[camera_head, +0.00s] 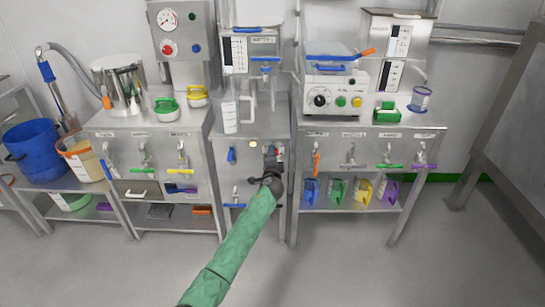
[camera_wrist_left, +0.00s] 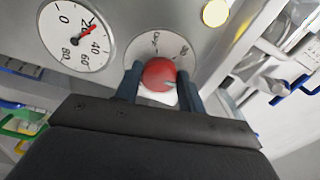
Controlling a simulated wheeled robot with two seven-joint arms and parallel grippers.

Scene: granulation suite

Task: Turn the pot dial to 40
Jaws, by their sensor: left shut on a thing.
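A red knob (camera_wrist_left: 159,74) sits on a round white marked plate (camera_wrist_left: 134,49) in the left wrist view. My left gripper (camera_head: 273,163) is shut on this knob, with one finger on each side of it (camera_wrist_left: 158,85). A white gauge (camera_wrist_left: 57,30) marked 0 to 80 is left of the knob in the wrist view. Its red needle (camera_wrist_left: 88,29) points at about 20. In the head view my gripper is at the front of the middle steel cabinet (camera_head: 228,165) and mostly hides the dial. My right gripper is not in view.
A yellow round button (camera_wrist_left: 215,12) is close to the knob's plate. Another gauge (camera_head: 167,19) is on the back left machine. The floor in front is clear.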

